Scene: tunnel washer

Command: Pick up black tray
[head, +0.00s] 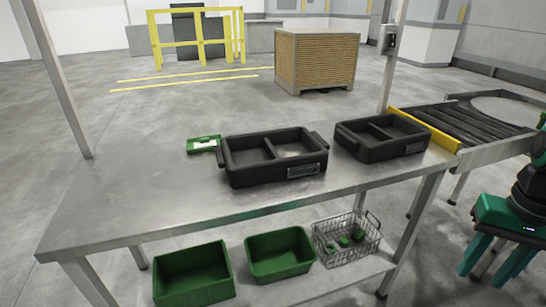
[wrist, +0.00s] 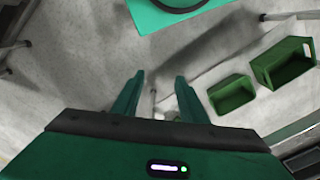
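Two black trays stand upright on the metal table. The nearer, larger-looking black tray (head: 232,169) is at the table's middle, with a divider, side handles and a label on its front. The other black tray (head: 374,153) is to its right, close to the conveyor, and also has a divider. My gripper (head: 480,275) hangs low at the right edge of the head view, right of the table and well apart from both trays. In the wrist view my gripper (wrist: 159,80) has its two fingers spread, with nothing between them. Neither black tray is recognisable in the wrist view.
The metal table (head: 130,205) has free room at its left. A small green item (head: 203,145) lies behind the nearer tray. Green bins (head: 193,274) and a wire basket (head: 345,240) stand on the lower shelf. A roller conveyor (head: 450,122) meets the table's right end.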

